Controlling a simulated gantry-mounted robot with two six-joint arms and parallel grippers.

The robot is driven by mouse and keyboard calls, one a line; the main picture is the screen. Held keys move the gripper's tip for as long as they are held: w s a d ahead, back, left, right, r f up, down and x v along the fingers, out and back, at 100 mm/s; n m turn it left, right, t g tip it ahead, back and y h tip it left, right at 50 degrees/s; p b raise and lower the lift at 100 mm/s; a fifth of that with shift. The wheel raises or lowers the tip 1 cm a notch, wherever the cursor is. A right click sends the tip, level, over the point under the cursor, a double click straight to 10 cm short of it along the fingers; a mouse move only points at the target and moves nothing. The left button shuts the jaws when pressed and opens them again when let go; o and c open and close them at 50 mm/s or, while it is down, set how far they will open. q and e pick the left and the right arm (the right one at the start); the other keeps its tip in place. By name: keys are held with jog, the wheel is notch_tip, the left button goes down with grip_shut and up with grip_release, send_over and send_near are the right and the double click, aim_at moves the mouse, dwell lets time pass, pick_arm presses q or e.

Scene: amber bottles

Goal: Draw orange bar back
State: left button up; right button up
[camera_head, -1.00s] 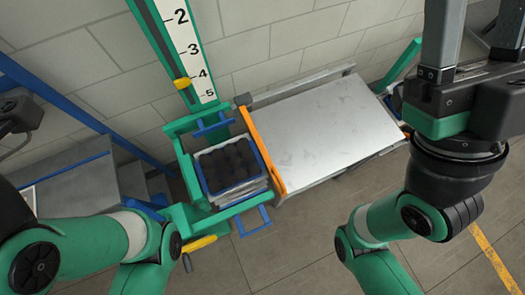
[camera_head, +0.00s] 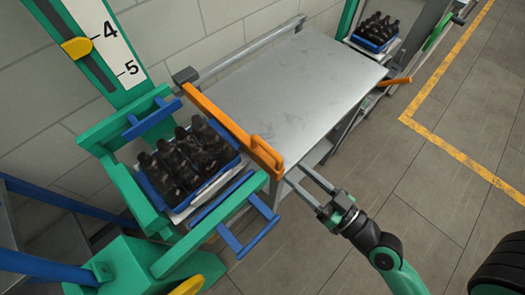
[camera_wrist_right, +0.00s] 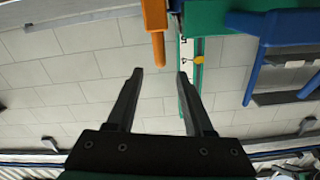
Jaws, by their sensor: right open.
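The orange bar (camera_head: 232,127) lies across the near left end of the grey metal table, beside the tray of amber bottles, with a looped handle at its front end. My right gripper (camera_head: 294,174) is open and empty, just in front of and to the right of that handle. In the right wrist view, the orange bar (camera_wrist_right: 155,22) hangs down from the top, its end near the gap between the open right fingertips (camera_wrist_right: 160,74), with no clear contact. My left gripper is out of view.
A blue tray of dark bottles (camera_head: 240,158) sits in the green lift frame (camera_head: 115,170) left of the bar. The table top (camera_head: 290,85) is bare. Another orange bar (camera_head: 395,82) and bottle tray (camera_head: 352,38) are at the far end. Open floor lies to the right.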

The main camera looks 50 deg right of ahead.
aim_at(258, 140)
jog(key=shift+w+r+p, duration=0.2)
jog(key=shift+p, duration=0.1)
jog(key=w+p, duration=0.1)
jog(key=w, duration=0.2)
jog(key=w+p, duration=0.2)
jog(key=w, duration=0.2)
jog(key=w+d+p, duration=0.1)
jog(key=w, duration=0.3)
jog(key=shift+w+f+p, duration=0.1)
jog(key=shift+f+p, duration=0.05)
jog(key=shift+p, duration=0.2)
jog(key=shift+c, duration=0.2)
grip_shut()
dwell(0.3)
